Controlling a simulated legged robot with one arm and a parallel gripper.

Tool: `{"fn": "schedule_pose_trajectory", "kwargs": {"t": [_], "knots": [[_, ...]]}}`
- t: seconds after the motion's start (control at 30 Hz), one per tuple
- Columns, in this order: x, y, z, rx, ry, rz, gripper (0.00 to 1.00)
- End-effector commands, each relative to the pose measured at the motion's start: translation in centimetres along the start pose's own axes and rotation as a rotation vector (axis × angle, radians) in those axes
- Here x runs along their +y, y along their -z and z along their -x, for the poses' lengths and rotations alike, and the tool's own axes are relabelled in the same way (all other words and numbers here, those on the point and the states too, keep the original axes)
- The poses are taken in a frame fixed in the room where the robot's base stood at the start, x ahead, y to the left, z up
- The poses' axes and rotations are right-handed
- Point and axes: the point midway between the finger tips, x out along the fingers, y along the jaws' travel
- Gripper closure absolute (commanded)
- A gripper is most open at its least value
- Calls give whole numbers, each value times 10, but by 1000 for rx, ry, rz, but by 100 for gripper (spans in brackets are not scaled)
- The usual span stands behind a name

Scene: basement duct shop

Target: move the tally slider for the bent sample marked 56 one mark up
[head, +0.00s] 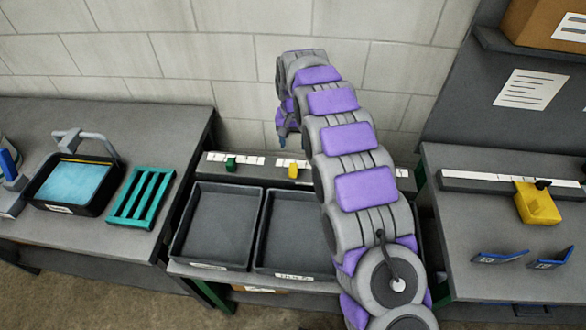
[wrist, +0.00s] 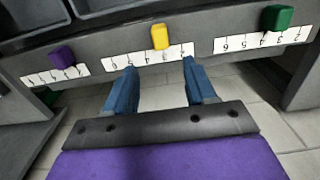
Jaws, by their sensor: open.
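A tally rail at the back of the tray bench carries a green slider (head: 230,162) and a yellow slider (head: 293,171). The wrist view shows purple (wrist: 62,57), yellow (wrist: 160,37) and green (wrist: 277,18) sliders, each above a white numbered scale. My gripper (wrist: 158,67) is open and empty, its blue fingertips at the lower edge of the middle scale. The yellow slider is ahead, between the finger lines, apart from them. Two bent samples (head: 500,256) (head: 552,260) lie on the right bench; their marks are too small to read.
Dark trays (head: 216,225) with labels stand in front of the rail. The right bench holds a long ruler (head: 480,180) with a yellow block (head: 537,203). The left bench holds a black tub (head: 75,184) and a green rack (head: 141,198). A block wall stands behind.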

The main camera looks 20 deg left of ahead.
Motion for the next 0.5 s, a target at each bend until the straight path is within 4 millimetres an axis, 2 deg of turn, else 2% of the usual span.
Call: {"fn": "schedule_pose_trajectory", "kwargs": {"t": [0.03, 0.1, 0.5], "knots": [[0, -1, -13, -4, -1, 0, 45], [0, -1, -27, -5, -2, 0, 45], [0, -1, -104, -3, -2, 1, 45]]}}
